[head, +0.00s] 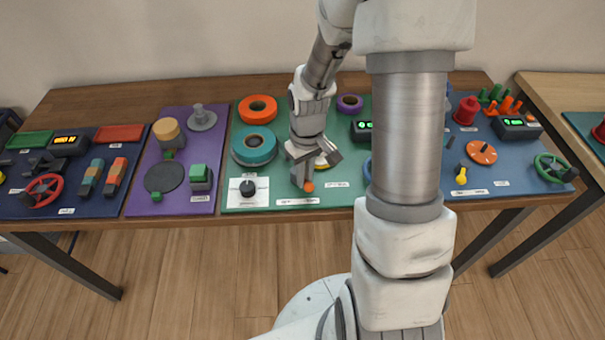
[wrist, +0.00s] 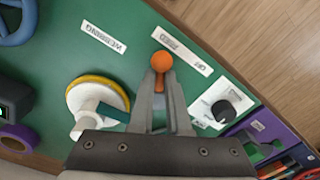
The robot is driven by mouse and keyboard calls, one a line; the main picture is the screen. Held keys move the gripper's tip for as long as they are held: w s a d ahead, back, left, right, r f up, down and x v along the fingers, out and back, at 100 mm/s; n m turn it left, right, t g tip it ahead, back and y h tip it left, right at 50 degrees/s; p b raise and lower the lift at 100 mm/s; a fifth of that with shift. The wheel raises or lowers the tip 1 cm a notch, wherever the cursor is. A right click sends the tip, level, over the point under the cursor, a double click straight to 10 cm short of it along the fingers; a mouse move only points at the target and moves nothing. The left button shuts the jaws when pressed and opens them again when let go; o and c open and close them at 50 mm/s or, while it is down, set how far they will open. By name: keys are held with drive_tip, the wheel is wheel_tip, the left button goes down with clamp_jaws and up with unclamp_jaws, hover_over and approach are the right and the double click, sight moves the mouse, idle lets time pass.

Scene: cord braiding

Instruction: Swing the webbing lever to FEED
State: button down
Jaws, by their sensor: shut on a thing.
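The knob also shows in the head view (head: 309,187), just below my gripper. My gripper (wrist: 160,90) is shut on the lever, its fingers closed around the stem under the knob. The OFF/FEED label strip (wrist: 182,49) lies beside the knob, whose place looks nearer the strip's FEED end than its OFF end. The WEBBING label (wrist: 104,37) lies on the green mat further left. The stem's lower part and its pivot are hidden by the fingers.
A white wheel with a yellow rim (wrist: 97,92) stands close to the fingers. A black knob on a white plate (head: 248,189) is left of my gripper in the head view. Teal (head: 254,146) and orange (head: 257,109) rolls stand behind it.

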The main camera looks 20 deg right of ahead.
drive_tip(key=shift+s+d+f, duration=0.1)
drive_tip(key=shift+s, duration=0.15)
idle(0.3)
drive_tip(key=c, duration=1)
unclamp_jaws()
drive_tip(key=shift+o, duration=0.5)
drive_tip(key=shift+w, duration=0.1)
wheel_tip(320, 180, up, 18)
drive_tip(key=p, duration=0.3)
drive_tip(key=shift+d+f, duration=0.2)
drive_tip(key=shift+d, duration=0.1)
drive_tip(key=shift+w, duration=0.1)
